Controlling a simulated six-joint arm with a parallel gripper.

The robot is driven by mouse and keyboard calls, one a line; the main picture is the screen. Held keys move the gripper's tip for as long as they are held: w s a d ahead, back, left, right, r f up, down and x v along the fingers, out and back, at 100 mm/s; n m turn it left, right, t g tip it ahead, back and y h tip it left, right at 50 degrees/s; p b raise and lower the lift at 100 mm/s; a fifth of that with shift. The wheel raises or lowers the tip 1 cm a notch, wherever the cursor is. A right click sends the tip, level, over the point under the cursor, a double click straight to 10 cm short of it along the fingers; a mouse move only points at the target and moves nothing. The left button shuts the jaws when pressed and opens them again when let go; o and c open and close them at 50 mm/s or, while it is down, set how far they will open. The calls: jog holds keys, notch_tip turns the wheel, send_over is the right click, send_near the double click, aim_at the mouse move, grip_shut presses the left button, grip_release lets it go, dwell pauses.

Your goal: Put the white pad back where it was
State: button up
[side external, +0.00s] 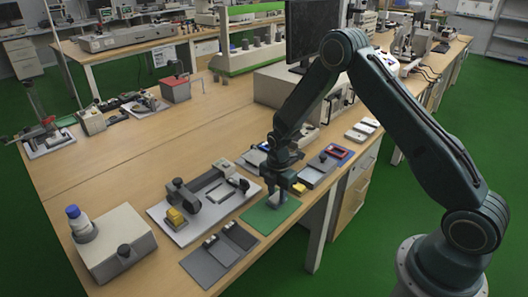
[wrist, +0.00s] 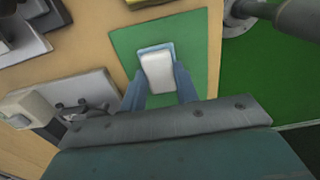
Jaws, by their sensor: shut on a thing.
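The white pad (wrist: 158,73) is between the blue fingers of my gripper (wrist: 160,86) in the wrist view, above or on the green mat (wrist: 196,45). A light blue edge shows around the pad's far end. In the side view, my gripper (side external: 276,198) points down over the green mat (side external: 265,219). The pad is small there and mostly hidden by the fingers. My gripper is shut on the pad. I cannot tell whether the pad touches the mat.
Left of the mat stands a light grey plate (side external: 208,215) with a dark fixture and yellow block (side external: 176,217). Grey and dark panels (side external: 208,263) lie in front. A blue mat with a red frame (side external: 338,152) lies right. The table's edge is close.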

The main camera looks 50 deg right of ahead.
aim_at(277, 196)
jog(key=shift+f, duration=0.15)
jog(key=o, duration=0.8)
jog(key=shift+o, duration=0.2)
jog(key=shift+r, duration=0.2)
notch_tip(277, 196, up, 12)
dwell(0.7)
